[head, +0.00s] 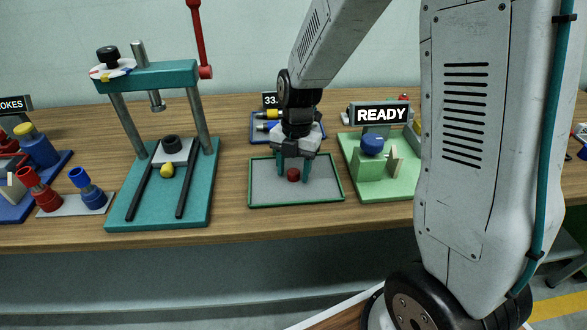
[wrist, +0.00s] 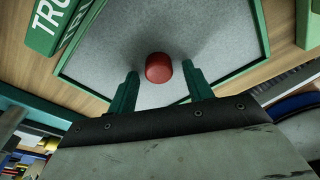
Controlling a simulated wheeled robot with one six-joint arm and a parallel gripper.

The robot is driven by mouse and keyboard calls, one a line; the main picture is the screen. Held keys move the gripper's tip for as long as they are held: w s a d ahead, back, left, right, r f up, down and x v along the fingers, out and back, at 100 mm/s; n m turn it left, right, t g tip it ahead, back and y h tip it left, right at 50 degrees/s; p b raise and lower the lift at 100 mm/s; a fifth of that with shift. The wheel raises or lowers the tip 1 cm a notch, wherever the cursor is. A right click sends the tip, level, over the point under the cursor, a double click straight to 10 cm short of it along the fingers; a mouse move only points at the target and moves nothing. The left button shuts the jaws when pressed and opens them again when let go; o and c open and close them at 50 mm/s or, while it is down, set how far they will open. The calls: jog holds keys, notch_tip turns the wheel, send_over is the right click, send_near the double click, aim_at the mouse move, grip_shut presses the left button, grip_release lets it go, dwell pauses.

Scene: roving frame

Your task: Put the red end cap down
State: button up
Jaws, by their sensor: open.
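The red end cap (head: 293,175) stands on the grey surface of a green-rimmed tray (head: 252,204) in the head view. It also shows in the wrist view (wrist: 158,68), a short red cylinder. My gripper (head: 293,178) is over the tray with its teal fingers pointing down, one on each side of the cap. In the wrist view the two fingers of my gripper (wrist: 160,75) are spread, with a gap between each finger and the cap. My gripper is open and holds nothing.
Right of the tray is a green fixture (head: 380,190) with a blue knob and a READY sign (head: 381,114). Left is a teal press (head: 160,205) with a red lever. Behind the tray is a blue tray (head: 258,136) with small parts. Bare wood lies in front.

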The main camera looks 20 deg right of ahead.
notch_tip(320, 180, up, 12)
jog(key=w+d, duration=0.1)
jog(key=s+d+r+m+t, duration=0.1)
jog(key=s+r+m, duration=0.3)
jog(key=s+m, duration=0.8)
jog(key=s+d+r+m+t+h, duration=0.1)
jog(key=s+r+m, duration=0.2)
jog(key=s+m, duration=0.9)
jog(key=shift+s+d+r+m, duration=0.2)
jog(key=shift+d+r+m, duration=0.15)
jog(key=shift+m, duration=1.05)
jog(key=shift+t, duration=0.3)
